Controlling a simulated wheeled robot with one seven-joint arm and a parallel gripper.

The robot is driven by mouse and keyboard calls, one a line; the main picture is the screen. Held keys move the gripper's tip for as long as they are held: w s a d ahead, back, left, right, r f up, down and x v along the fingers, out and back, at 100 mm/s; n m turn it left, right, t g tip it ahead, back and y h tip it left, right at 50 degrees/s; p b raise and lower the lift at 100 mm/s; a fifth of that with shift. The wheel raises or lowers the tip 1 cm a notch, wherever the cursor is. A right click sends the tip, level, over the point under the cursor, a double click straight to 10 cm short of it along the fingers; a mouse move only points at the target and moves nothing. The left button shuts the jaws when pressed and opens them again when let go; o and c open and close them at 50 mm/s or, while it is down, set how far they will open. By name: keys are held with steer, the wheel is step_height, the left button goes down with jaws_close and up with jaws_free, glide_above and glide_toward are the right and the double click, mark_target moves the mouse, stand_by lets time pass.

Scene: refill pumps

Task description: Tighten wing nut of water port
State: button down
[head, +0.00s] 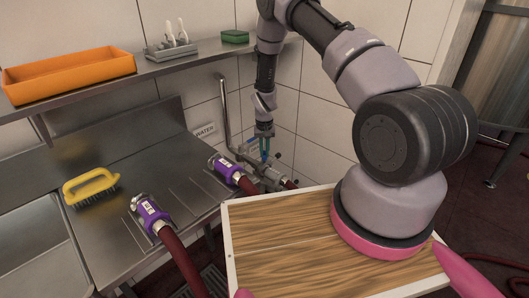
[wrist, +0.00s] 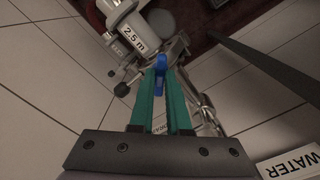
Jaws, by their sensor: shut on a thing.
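My gripper (wrist: 160,92) has two green fingers and is shut on a small blue wing nut (wrist: 160,63) between the fingertips in the wrist view. The wing nut sits at the grey metal water port (wrist: 160,21), close to a fitting labelled "2.5 m" (wrist: 133,36). In the head view my gripper (head: 265,151) points down at the water port (head: 271,175), low against the tiled wall. The wing nut is too small there to make out clearly. A "WATER" sign (head: 205,131) is on the wall to the left of the port; it also shows in the wrist view (wrist: 292,163).
Two purple hose couplings (head: 150,210) (head: 226,168) with dark red hoses lie on the steel counter (head: 190,195). A yellow brush (head: 90,187) lies at its left. A shelf above holds an orange tray (head: 70,75), a small grey holder (head: 171,50) and a green sponge (head: 235,37).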

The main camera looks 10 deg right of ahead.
steer(key=m, duration=0.6)
steer(key=shift+w+m, duration=0.1)
steer(key=shift+m, duration=0.2)
stand_by(0.4)
steer(key=c, duration=0.9)
jaws_free()
steer(key=shift+r, duration=0.15)
step_height(320, 180, up, 11)
steer(key=shift+f, duration=0.2)
steer(key=shift+s, duration=0.2)
